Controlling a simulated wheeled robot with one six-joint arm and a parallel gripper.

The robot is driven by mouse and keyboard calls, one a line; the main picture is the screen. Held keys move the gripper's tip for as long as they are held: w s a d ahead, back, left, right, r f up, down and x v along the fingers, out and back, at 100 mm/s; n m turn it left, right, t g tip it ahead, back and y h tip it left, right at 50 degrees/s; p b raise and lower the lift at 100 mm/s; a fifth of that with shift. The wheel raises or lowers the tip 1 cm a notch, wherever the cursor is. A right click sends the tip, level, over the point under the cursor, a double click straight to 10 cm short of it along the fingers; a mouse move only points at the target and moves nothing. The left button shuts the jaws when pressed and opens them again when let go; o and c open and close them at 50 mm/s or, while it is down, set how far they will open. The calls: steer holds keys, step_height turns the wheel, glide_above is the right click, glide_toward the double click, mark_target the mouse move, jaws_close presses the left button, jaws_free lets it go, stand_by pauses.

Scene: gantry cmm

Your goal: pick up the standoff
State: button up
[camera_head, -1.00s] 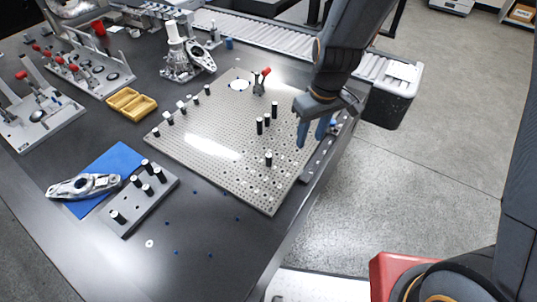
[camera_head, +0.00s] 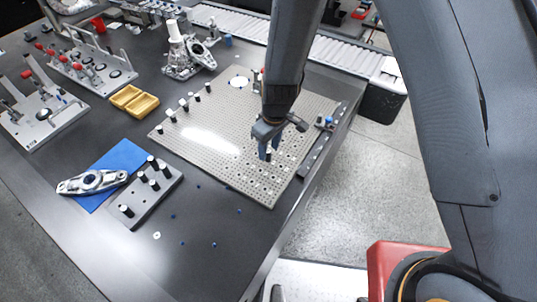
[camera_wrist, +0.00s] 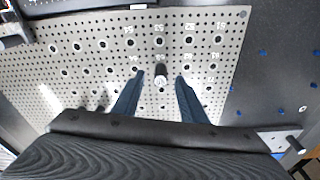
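A black standoff (camera_head: 268,156) with a light top stands upright on the perforated fixture plate (camera_head: 215,125), toward its front right. My gripper (camera_head: 269,147) is over it, fingers pointing down. In the wrist view the standoff (camera_wrist: 161,72) shows between the two blue fingertips of my gripper (camera_wrist: 160,76). The fingers are open, with a gap on both sides of the standoff. I cannot tell exactly how low the fingertips are beside it. Several similar standoffs (camera_head: 185,104) stand along the plate's left edge. My arm hides part of the plate's far right.
A dark block (camera_head: 150,198) with several standoffs and a blue mat (camera_head: 118,165) with a metal part lie left of the plate. A yellow tray (camera_head: 134,101) sits behind them. A dark rail (camera_head: 318,150) runs along the plate's right edge. Small blue pieces lie on the table.

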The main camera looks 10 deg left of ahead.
mark_target(268, 157)
steer(key=shift+a+f, duration=0.15)
steer(key=shift+f, duration=1.3)
steer(key=shift+c, duration=0.3)
jaws_close()
steer(key=shift+r, duration=0.1)
